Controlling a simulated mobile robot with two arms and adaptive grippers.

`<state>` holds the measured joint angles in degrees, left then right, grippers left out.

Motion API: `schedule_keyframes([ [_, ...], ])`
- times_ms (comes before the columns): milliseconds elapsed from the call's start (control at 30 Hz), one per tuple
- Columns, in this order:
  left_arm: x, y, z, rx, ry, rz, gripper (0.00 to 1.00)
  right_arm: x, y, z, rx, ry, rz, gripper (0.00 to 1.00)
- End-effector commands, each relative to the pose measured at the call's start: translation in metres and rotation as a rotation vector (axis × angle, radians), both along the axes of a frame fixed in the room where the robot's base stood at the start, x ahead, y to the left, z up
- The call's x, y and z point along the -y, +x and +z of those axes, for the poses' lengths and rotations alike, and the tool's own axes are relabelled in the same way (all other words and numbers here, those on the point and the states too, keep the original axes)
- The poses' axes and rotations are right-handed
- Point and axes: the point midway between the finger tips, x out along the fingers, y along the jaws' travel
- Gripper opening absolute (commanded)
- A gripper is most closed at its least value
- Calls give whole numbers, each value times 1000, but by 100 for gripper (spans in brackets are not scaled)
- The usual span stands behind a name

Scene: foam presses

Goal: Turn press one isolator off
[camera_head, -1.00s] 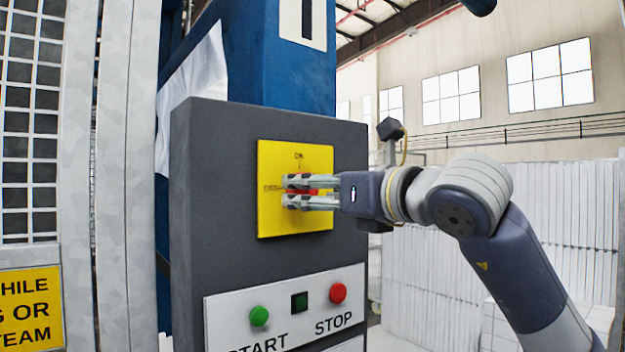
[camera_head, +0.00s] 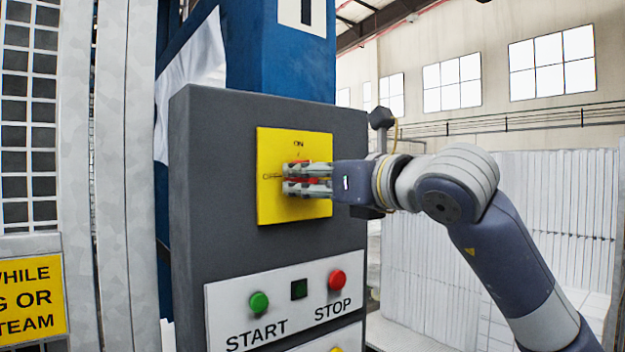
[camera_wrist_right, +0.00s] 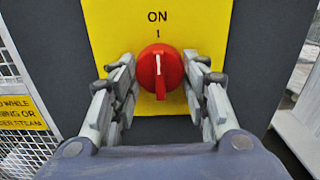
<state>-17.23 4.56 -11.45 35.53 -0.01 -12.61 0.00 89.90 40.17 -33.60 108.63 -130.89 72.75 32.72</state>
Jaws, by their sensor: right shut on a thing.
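The press one isolator is a red rotary knob (camera_wrist_right: 160,72) on a yellow plate (camera_head: 275,212). In the wrist view its raised grip stands upright, in line with the ON mark above it. My right gripper (camera_head: 306,180) reaches in from the right in the head view and is shut on the knob, with a finger above and a finger below it there. In the wrist view the fingers (camera_wrist_right: 160,88) flank the knob left and right. The fingers hide much of the knob in the head view. My left gripper is not in view.
The plate sits on a dark grey control box (camera_head: 215,200) on a blue press column (camera_head: 280,60). Below are a green START button (camera_head: 259,303) and a red STOP button (camera_head: 337,280). A mesh guard (camera_head: 30,120) with a yellow sign (camera_head: 30,298) stands left.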

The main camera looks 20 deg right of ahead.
Motion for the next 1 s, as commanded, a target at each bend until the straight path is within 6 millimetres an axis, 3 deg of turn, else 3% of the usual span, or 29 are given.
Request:
schedule_keyframes([
  [267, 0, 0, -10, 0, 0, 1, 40, 1, 0, 0, 54, -140, -1, 18],
  [1000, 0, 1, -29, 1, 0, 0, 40, 3, 0, 2, 291, -790, -1, 18],
])
